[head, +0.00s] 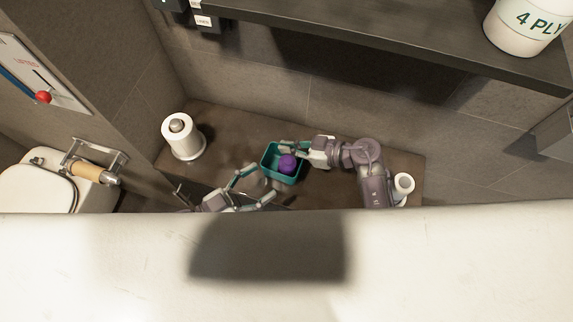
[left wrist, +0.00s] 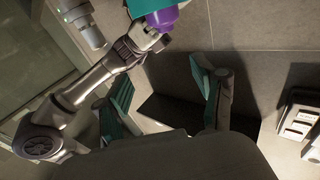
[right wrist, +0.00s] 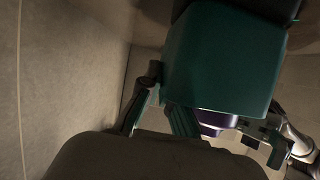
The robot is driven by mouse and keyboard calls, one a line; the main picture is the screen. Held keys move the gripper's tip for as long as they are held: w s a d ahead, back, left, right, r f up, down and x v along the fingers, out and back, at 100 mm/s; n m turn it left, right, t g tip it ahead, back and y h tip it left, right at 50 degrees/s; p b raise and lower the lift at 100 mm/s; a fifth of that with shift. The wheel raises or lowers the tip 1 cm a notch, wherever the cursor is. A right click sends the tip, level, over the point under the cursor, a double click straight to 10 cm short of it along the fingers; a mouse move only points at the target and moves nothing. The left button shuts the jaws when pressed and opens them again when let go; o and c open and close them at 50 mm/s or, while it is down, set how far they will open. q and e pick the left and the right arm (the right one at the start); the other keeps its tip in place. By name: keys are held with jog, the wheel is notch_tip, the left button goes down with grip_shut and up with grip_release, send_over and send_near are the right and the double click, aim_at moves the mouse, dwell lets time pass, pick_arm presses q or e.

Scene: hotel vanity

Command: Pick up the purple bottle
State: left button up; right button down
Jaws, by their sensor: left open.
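In the left wrist view the bottle (left wrist: 163,17) shows at the top, beside part of the bin. In the right wrist view the bin (right wrist: 220,60) fills the upper middle, with a little of the bottle (right wrist: 212,122) below it. My left gripper (head: 252,186) is open and empty, left of and below the bin. My right gripper (head: 288,147) is at the bin's upper right rim; its fingers look apart, but whether they grip the wall is unclear.
A white paper roll on a stand (head: 183,138) stands on the counter at left. A white cup (head: 402,186) stands at right, beside my right arm. A dark shelf (head: 400,42) overhangs the back. A white edge (head: 450,265) hides the foreground.

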aim_at(284, 163)
pick_arm(q)
jog(key=w, duration=0.1)
jog(key=w+d+f+n+y, duration=0.1)
jog(key=w+f+n+t, duration=0.1)
jog(key=shift+d+y, duration=0.3)
jog(key=x, duration=0.6)
jog(key=shift+w+d+f, duration=0.15)
jog(key=shift+w+f, duration=0.05)
jog(key=c, duration=1.3)
